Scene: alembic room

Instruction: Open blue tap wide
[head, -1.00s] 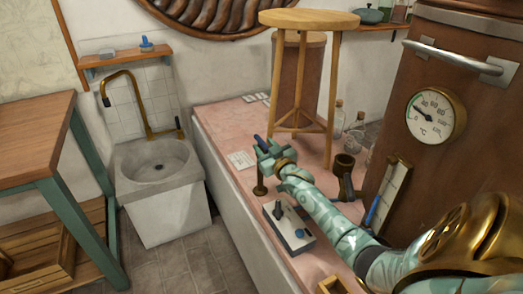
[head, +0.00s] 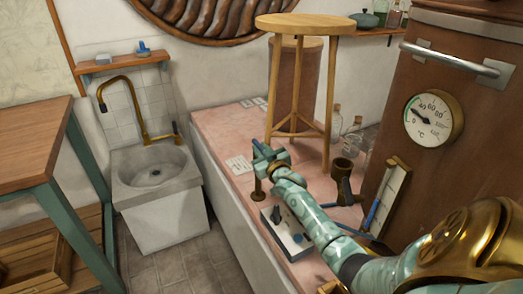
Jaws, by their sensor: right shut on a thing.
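The blue tap shows as a small dark blue lever (head: 256,147) above a brass post (head: 258,188) on the pink tiled ledge. My right gripper (head: 262,157), mint green, is at the lever, shut on it. The jaws and wrist cover part of the tap, so how far its lever is turned cannot be told. My right arm comes in from the lower right over the ledge. My left gripper is out of view.
A wooden stool (head: 310,22) stands just behind the gripper. A control box (head: 287,230) sits below the forearm. A brass cup-like fitting (head: 342,167) and the brown boiler with a dial (head: 434,118) are at the right. A sink (head: 155,170) stands left.

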